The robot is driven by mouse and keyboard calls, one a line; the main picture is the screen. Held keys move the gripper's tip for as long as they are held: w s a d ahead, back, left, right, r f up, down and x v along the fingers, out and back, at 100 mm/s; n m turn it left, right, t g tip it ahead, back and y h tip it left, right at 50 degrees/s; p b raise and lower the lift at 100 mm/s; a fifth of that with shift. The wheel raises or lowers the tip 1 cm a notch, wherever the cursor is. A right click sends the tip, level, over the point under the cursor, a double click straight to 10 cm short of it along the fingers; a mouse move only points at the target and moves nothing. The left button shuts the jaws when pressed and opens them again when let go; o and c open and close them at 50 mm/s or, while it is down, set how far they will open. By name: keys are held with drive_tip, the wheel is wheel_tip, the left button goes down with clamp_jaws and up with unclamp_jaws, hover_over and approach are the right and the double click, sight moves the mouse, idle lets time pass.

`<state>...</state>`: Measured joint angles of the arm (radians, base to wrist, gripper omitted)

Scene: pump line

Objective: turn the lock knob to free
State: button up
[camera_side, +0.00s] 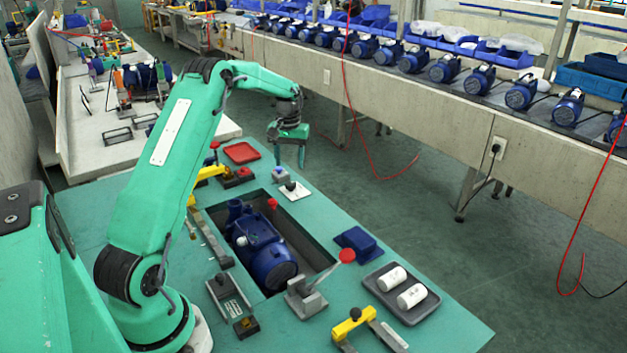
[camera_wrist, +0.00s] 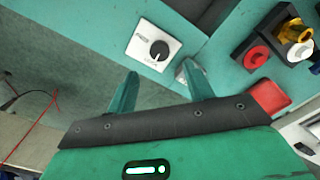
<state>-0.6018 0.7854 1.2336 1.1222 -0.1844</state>
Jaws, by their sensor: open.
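The lock knob (camera_wrist: 159,50) is a round black knob on a square white plate (camera_wrist: 136,48) with small printed words, in the wrist view. A light mark on it seems to point down, toward the lower word; I cannot be sure. In the side view the knob (camera_side: 291,186) and plate (camera_side: 297,194) are on the green bench, past the recess. My gripper (camera_side: 289,164) is open and empty above and a little behind the knob, apart from it. In the wrist view my gripper's two fingers (camera_wrist: 159,71) are spread, with the knob beyond the gap between them.
A blue pump (camera_side: 262,248) sits in the bench recess. A red tray (camera_side: 242,152) and yellow-armed clamp (camera_side: 208,173) stand left of the knob. A red-handled clamp (camera_side: 308,296), blue block (camera_side: 357,245) and dark tray (camera_side: 378,298) with white cylinders are nearer. A small grey block is partly behind a finger.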

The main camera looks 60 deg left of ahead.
sight(290, 183)
drive_tip(key=shift+f, duration=3.8)
drive_tip(key=c, duration=1)
